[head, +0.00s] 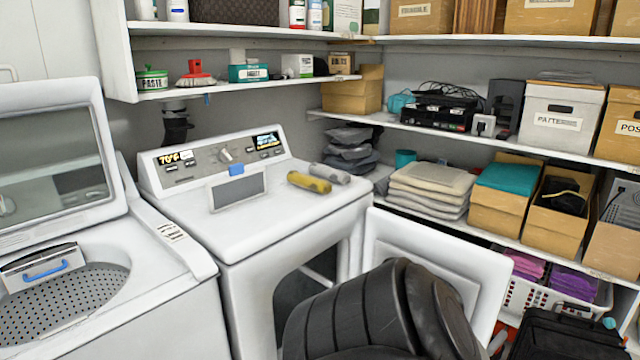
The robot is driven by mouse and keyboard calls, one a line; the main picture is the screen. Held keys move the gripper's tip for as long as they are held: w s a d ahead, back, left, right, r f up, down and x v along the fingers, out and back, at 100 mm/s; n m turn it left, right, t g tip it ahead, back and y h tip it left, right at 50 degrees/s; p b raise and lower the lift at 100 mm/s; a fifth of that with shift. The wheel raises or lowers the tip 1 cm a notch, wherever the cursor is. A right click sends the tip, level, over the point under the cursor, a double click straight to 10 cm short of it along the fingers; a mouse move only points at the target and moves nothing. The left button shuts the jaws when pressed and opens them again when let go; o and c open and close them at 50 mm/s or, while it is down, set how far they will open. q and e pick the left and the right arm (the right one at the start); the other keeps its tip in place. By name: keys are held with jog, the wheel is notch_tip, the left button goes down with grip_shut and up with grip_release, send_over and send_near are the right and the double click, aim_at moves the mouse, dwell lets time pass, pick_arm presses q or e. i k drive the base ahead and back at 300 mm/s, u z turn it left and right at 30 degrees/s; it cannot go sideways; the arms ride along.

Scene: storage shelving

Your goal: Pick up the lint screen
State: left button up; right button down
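A flat grey panel in a pale frame with a blue tab on its top edge, which looks like the lint screen (238,190), stands on the top of the white dryer (290,215), in front of its control panel. It leans back slightly; I cannot tell whether its lower edge sits in a slot. Neither of my grippers shows in the head view, so nothing is seen touching the screen.
Yellow and grey rolls (309,182) lie right of the screen. The open washer (130,280) stands left, with a blue-handled part (45,268) inside. The dryer door (432,250) is swung open. A shelf (240,88) overhangs behind. A large black ribbed object (360,315) blocks the lower middle.

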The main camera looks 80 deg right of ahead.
aim_at(241, 186)
jog(key=z, duration=2.6)
